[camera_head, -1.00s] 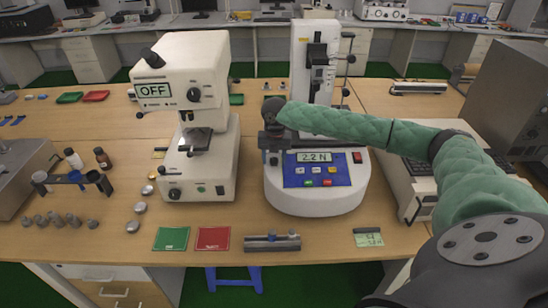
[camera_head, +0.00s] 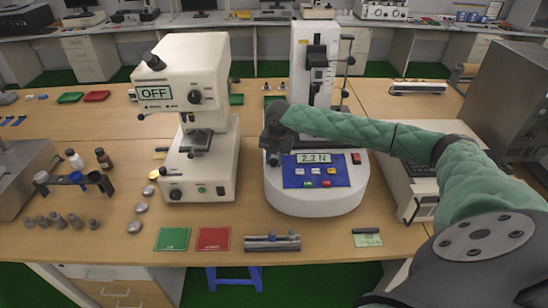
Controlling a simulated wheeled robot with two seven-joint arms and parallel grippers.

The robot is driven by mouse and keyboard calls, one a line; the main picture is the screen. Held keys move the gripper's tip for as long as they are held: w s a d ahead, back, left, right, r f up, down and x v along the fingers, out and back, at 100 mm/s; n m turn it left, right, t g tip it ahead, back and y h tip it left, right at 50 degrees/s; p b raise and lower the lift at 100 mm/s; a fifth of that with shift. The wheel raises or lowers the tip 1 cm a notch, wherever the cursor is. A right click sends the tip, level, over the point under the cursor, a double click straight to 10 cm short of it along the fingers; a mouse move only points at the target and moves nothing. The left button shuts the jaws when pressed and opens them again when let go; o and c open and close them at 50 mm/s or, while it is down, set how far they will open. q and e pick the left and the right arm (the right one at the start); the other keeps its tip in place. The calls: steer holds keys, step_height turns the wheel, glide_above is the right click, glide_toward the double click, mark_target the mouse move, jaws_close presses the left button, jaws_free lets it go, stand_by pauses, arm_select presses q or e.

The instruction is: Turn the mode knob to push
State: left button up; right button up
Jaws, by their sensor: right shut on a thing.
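The force tester (camera_head: 318,200) is a white machine with a round base, a tall column and a blue panel (camera_head: 316,171). Its display (camera_head: 314,158) reads 2.2 N. My right gripper (camera_head: 272,148) is at the left front of the tester, beside the blue panel. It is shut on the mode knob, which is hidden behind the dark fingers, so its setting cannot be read. My left gripper is not in view.
A white hardness tester (camera_head: 190,85) showing OFF stands to the left. Green (camera_head: 172,238) and red (camera_head: 213,238) cards and a metal bar fixture (camera_head: 272,242) lie along the front edge. A beige machine (camera_head: 408,180) stands right, under my arm.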

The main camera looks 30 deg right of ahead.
steer(key=m+t+p, duration=0.1)
steer(key=m, duration=0.2)
steer(key=shift+r+m+y, duration=0.1)
steer(key=shift+m+y, duration=0.2)
steer(key=m+t+p, duration=0.1)
steer(key=m, duration=0.3)
steer(key=shift+s+d+p, duration=0.1)
steer(key=shift+p, duration=0.3)
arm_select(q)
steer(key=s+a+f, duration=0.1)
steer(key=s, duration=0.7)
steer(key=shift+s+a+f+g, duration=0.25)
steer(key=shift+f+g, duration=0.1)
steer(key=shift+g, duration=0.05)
arm_select(e)
steer(key=shift+m+t, duration=0.3)
steer(key=shift+m, duration=0.4)
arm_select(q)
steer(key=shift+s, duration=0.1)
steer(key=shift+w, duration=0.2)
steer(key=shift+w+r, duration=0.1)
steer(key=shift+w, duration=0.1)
arm_select(e)
steer(key=o, duration=1)
steer(key=shift+c, duration=0.2)
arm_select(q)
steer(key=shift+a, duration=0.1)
